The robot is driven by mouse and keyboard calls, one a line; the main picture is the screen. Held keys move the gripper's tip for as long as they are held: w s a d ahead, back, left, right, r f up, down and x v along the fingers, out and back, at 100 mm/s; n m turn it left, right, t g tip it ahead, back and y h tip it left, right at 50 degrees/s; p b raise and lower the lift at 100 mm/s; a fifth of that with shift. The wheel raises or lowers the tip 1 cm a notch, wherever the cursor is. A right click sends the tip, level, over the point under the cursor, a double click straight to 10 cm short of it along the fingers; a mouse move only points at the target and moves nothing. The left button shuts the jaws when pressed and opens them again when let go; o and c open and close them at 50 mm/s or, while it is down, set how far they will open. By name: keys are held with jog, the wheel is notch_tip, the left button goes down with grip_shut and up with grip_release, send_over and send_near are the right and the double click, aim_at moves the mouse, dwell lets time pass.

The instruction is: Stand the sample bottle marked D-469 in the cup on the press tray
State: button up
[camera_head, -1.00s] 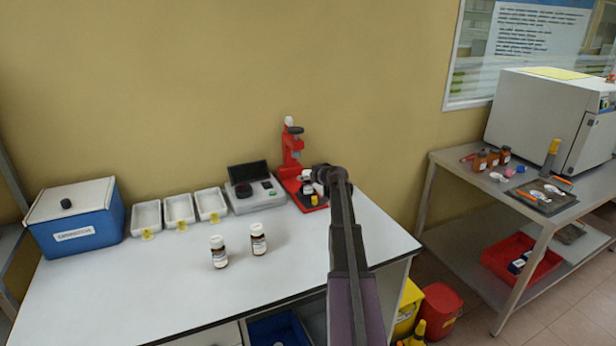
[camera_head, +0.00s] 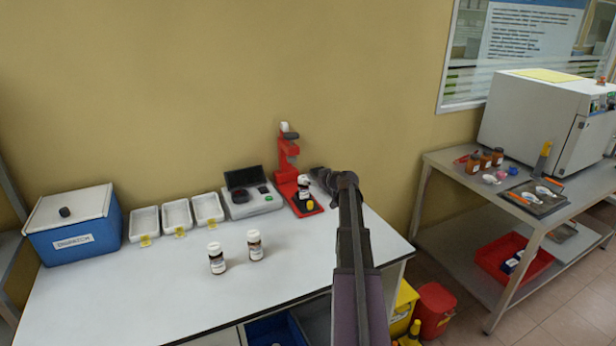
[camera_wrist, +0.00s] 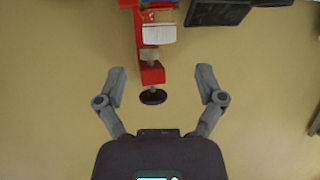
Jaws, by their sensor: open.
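The red press (camera_head: 287,155) stands against the wall, its red tray (camera_head: 316,212) at its foot. A brown bottle (camera_head: 304,191) with a white cap and white label stands upright over the tray. It seems to sit in or on a dark holder, but its seating is too small to tell, and its marking is unreadable. My gripper (camera_head: 318,173) is just right of the bottle and apart from it. In the wrist view my gripper (camera_wrist: 161,75) is open and empty, with part of the red press (camera_wrist: 151,74) beyond the fingers.
Two more bottles, one left (camera_head: 216,258) and one right (camera_head: 255,245), stand on the bench. A grey instrument (camera_head: 252,203), several white trays (camera_head: 176,215) and a blue box (camera_head: 72,232) line the back. The bench front is clear. A second bench (camera_head: 470,195) stands at right.

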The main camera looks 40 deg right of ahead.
jog(key=p+v, duration=0.1)
jog(key=v, duration=0.3)
jog(key=shift+s+r, duration=0.1)
jog(key=shift+s, duration=0.1)
dwell(0.8)
